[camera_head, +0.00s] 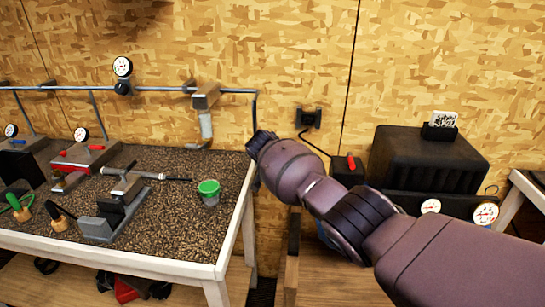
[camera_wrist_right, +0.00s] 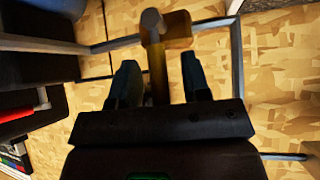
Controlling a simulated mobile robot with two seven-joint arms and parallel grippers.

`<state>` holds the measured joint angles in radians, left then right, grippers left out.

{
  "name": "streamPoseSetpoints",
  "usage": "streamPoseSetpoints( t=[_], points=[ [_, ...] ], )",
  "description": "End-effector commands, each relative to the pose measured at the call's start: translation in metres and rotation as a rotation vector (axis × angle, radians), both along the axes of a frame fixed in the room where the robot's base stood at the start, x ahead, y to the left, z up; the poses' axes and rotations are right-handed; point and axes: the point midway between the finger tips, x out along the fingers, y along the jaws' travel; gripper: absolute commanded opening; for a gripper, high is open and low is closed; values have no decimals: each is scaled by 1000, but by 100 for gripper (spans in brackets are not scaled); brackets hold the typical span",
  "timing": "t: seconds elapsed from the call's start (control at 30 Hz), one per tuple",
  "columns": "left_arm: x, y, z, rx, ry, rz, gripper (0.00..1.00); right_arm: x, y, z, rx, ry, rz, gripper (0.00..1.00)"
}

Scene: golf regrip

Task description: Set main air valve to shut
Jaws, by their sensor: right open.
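In the right wrist view, my right gripper (camera_wrist_right: 160,85) is open, with one dark finger on each side of a narrow brownish bar (camera_wrist_right: 158,72). The bar runs up to a tan block with a grey rounded end (camera_wrist_right: 152,22). This may be the main air valve, but no label is readable and its setting cannot be told. I cannot tell whether the fingers touch the bar. My left gripper is in neither view.
A boxy fitting with a pale bowl (camera_head: 206,124) hangs from the wall pipe, left of my wrist. The workbench (camera_head: 165,225) holds a green-topped cup (camera_head: 209,191), clamps and tools. A black machine (camera_head: 425,160) with gauges stands at the right, behind my arm.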

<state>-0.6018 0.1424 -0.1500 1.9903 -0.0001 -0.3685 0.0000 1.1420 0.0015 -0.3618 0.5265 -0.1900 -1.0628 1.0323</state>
Motion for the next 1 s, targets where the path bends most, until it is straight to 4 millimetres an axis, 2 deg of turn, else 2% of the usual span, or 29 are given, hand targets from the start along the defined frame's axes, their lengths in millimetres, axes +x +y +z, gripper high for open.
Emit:
streamPoseSetpoints(
  t=[0.23, 0.47, 0.8, 1.0],
  points=[
    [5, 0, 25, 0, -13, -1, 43, -16, 7, 21, 2, -1, 1, 43],
    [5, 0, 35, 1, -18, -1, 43, -32, 14, 37, 2, -1, 1, 43],
    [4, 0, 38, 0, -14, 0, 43, -57, 26, 63, 1, -1, 1, 43],
    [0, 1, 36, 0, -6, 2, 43, -66, 29, 71, 0, 1, 1, 43]
  ],
)
